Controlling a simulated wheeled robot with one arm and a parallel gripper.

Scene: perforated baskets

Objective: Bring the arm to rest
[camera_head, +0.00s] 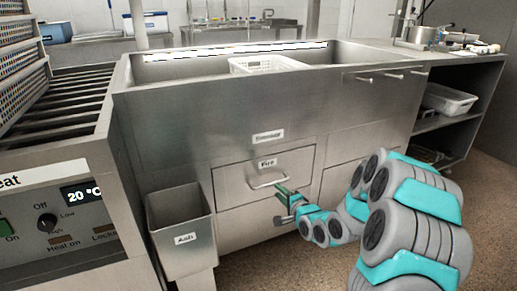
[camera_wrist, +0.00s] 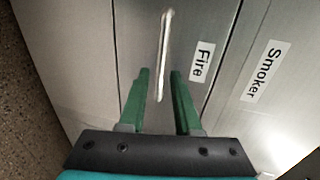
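My gripper (camera_head: 285,193) is low in front of the steel cabinet, at the end of my grey and teal arm. In the wrist view its two green fingers (camera_wrist: 160,73) stand apart, with a visible gap between them. The bar handle (camera_head: 268,181) of the drawer labelled "Fire" shows between and beyond the fingertips in the wrist view (camera_wrist: 166,35). No finger visibly presses on it; the exact distance is hard to tell. The "Fire" drawer (camera_head: 237,190) looks closed.
A grey bin labelled "Ash" (camera_head: 181,238) hangs left of the drawer. A heater panel (camera_head: 60,225) stands at the far left. A white perforated basket (camera_head: 268,64) sits in the steel basin above. A shelf with a white tub (camera_head: 448,99) is at right. Brown floor is open at lower right.

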